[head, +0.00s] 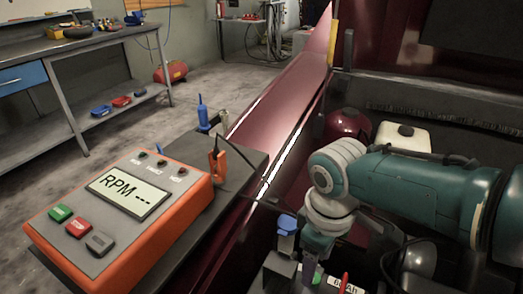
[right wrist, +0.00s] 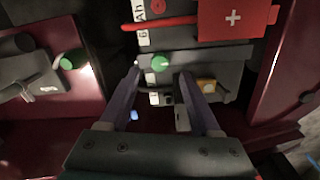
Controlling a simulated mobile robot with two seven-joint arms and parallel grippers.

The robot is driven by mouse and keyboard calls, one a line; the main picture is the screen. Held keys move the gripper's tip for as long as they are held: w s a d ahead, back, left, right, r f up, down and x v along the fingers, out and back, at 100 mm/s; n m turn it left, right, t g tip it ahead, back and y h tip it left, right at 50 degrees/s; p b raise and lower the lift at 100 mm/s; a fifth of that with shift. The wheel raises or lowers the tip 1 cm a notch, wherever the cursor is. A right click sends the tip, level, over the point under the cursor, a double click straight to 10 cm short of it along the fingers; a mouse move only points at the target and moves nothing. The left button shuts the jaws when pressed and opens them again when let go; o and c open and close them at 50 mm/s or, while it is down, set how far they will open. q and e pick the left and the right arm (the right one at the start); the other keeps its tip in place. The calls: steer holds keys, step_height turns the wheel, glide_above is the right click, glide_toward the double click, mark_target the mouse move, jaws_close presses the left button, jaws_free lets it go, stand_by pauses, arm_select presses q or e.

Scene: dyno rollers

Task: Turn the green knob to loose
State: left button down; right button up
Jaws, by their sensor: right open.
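In the right wrist view, a green round knob (right wrist: 159,63) sits on the dark battery-like box (right wrist: 205,68), between and just beyond my right fingertips. A second green round part (right wrist: 72,60) is further left; I cannot tell which of the two the task names. My right gripper (right wrist: 160,76) is open, its fingers apart, with nothing visibly held. I cannot tell whether a finger touches the knob. In the head view, my right gripper (head: 310,272) points down into the engine bay, and a small green spot (head: 316,279) shows beside it. My left gripper is not in view.
A red part with a white cross (right wrist: 236,18) and a red rod (right wrist: 160,23) lie near the box. A blue-capped part (head: 286,224) is left of my right wrist. An orange RPM console (head: 180,215) stands on the left. A workbench (head: 60,50) is behind.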

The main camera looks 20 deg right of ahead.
arm_select(q)
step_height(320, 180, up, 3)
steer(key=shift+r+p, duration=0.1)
steer(key=shift+p, duration=0.9)
arm_select(e)
step_height(320, 180, up, 6)
steer(key=shift+s+f, duration=0.1)
steer(key=shift+f, duration=0.15)
steer(key=s+a+r+t+y+p, duration=0.1)
steer(key=s+a+r+p, duration=0.1)
steer(key=s+a+r, duration=0.4)
steer(key=s+d+r+m+t+p, duration=0.2)
steer(key=s+d+r+m, duration=0.2)
steer(key=s+r, duration=0.6)
arm_select(q)
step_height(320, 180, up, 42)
steer(key=p, duration=3.8)
arm_select(e)
step_height(320, 180, up, 38)
steer(key=shift+a, duration=0.15)
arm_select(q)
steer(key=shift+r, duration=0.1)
